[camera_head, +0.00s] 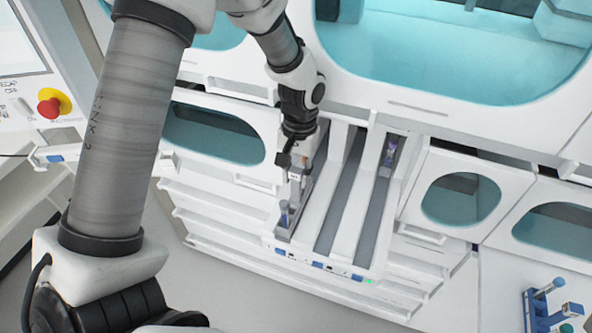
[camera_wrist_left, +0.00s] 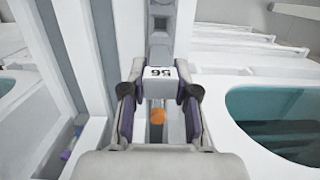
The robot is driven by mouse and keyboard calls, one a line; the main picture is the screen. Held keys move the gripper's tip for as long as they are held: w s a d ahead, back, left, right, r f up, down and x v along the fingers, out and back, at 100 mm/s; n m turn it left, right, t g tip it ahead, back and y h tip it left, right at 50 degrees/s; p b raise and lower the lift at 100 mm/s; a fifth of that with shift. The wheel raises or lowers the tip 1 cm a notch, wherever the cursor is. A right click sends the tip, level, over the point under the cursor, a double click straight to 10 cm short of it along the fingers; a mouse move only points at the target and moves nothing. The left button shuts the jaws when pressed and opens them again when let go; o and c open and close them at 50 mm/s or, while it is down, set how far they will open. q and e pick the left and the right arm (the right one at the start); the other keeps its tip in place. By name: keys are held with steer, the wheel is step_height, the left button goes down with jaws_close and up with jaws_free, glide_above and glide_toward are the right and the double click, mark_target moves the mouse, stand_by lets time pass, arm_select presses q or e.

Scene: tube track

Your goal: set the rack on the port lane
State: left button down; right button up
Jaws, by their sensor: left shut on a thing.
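My left gripper (camera_head: 298,165) is shut on a pale grey rack (camera_head: 295,188). In the left wrist view, the rack's label plate (camera_wrist_left: 160,72) reads 56, between the two fingers of the gripper (camera_wrist_left: 160,100). An orange round cap (camera_wrist_left: 157,117) shows just behind the plate. The rack lies along the leftmost lane of the track unit (camera_head: 341,213). I cannot tell whether it rests on the lane floor. A blue-purple tube (camera_head: 284,212) shows near that lane's front end. My right gripper is not in view.
A purple-topped tube (camera_head: 391,148) stands at the back of the right lane; the middle lane (camera_head: 340,195) looks empty. White housings with oval windows (camera_head: 460,199) flank the track. A blue holder with tubes (camera_head: 548,308) stands at the lower right. A red emergency button (camera_head: 49,107) is far left.

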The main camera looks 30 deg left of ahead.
arm_select(q)
steer(key=shift+f, duration=0.15)
steer(key=shift+f, duration=0.2)
stand_by(0.3)
steer(key=c, duration=0.8)
jaws_free()
steer(key=r, duration=0.4)
steer(key=w+r, duration=0.1)
steer(key=r, duration=0.7)
steer(key=shift+w+a, duration=0.1)
steer(key=shift+w, duration=0.1)
steer(key=shift+f, duration=0.1)
